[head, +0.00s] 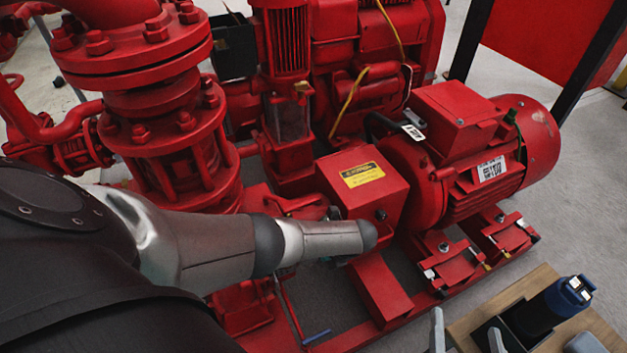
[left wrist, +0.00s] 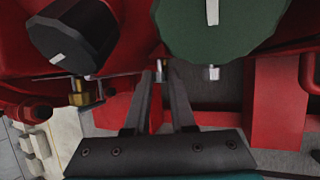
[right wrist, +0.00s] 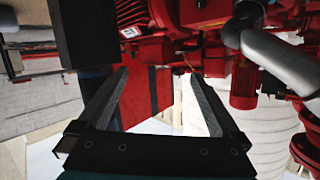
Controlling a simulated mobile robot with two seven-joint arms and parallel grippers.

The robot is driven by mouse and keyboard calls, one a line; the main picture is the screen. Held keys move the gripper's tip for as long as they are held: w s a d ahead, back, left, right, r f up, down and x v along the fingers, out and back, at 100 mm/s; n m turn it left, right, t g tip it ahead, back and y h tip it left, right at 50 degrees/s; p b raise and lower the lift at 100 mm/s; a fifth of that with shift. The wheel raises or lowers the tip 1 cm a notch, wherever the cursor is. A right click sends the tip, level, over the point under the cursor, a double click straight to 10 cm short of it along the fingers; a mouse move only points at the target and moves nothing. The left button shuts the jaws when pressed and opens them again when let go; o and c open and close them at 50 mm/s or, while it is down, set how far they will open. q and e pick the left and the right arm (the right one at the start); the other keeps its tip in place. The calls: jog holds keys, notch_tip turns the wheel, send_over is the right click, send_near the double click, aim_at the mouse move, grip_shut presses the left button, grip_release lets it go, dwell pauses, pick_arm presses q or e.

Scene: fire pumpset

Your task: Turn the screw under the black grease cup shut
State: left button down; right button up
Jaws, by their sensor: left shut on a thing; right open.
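In the left wrist view, the black grease cup (left wrist: 75,40) hangs at the upper left, with a brass fitting (left wrist: 82,97) and a small pale screw end (left wrist: 90,77) below it. A larger green cup (left wrist: 225,30) is to its right, with a silver screw (left wrist: 213,72) underneath. My left gripper (left wrist: 160,72) is between and below the cups, shut on a small metal piece at its fingertips. I cannot tell clearly what that piece belongs to. In the head view, my left arm hides the cups and fingertips. My right gripper (right wrist: 158,74) is open and empty.
A red box with a yellow label (head: 362,174) and a red motor (head: 470,165) stand beyond my left arm. A flanged red pipe (head: 165,130) rises at the left. A wooden table (head: 480,322) holds a dark, blue-topped cylinder (head: 550,305) near my right gripper. Grey floor is clear at the right.

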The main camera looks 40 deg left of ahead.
pick_arm(q)
jog(key=shift+w+f+g+y+b, duration=0.1)
jog(key=shift+g+y+b, duration=0.25)
jog(key=shift+b, duration=0.2)
pick_arm(e)
jog(key=shift+s+a+r+m+t+y, duration=0.2)
jog(key=shift+s+a+r+t, duration=0.15)
jog(key=shift+t, duration=0.25)
jog(key=shift+s+a+r+m+t+y, duration=0.15)
jog(key=shift+a+r+t+y, duration=0.1)
jog(key=shift+r+t, duration=0.3)
jog(key=shift+f, duration=0.1)
pick_arm(q)
jog(key=c, duration=0.8)
grip_release()
jog(key=shift+o, duration=0.2)
